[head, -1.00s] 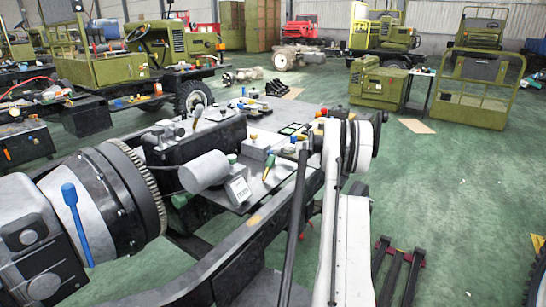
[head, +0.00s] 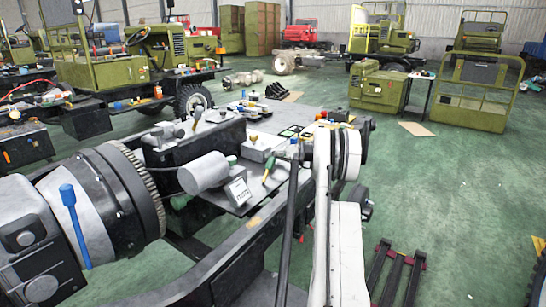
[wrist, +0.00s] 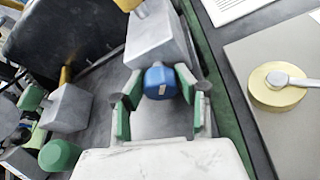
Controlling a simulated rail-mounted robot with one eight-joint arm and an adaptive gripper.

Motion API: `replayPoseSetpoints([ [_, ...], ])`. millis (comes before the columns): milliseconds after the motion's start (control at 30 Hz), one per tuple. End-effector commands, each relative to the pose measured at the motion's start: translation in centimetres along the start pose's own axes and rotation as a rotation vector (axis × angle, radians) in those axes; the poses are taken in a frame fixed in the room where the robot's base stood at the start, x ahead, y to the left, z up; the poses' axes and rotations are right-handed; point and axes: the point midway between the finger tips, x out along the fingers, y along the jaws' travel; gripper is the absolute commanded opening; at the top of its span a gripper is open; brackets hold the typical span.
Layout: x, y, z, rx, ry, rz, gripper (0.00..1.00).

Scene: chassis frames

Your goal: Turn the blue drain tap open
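A blue knob (wrist: 160,82), which looks like the drain tap, sits at the end of a grey block (wrist: 157,42) in the wrist view. My gripper (wrist: 159,88) has its green-padded fingers spread, one on each side of the blue knob. The fingertips are close to it; I cannot tell whether they touch. In the head view my white arm (head: 321,165) reaches over the chassis frame, and the gripper and knob cannot be made out clearly. A separate blue lever (head: 74,222) is on the large grey and black housing at the left.
A grey cylinder (head: 204,173) and a small labelled box (head: 237,192) are on the chassis to the left of my arm. A grey plate with a round brass-coloured cap (wrist: 277,87) lies right of the gripper. Green floor is free at the right (head: 450,200).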

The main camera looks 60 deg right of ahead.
Motion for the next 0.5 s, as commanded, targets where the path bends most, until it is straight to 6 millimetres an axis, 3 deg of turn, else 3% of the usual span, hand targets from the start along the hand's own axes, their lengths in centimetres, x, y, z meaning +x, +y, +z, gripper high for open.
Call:
replayPoseSetpoints([
  [500,0.0,0.14,0.04,-0.115,0.0,-0.048,0.04],
])
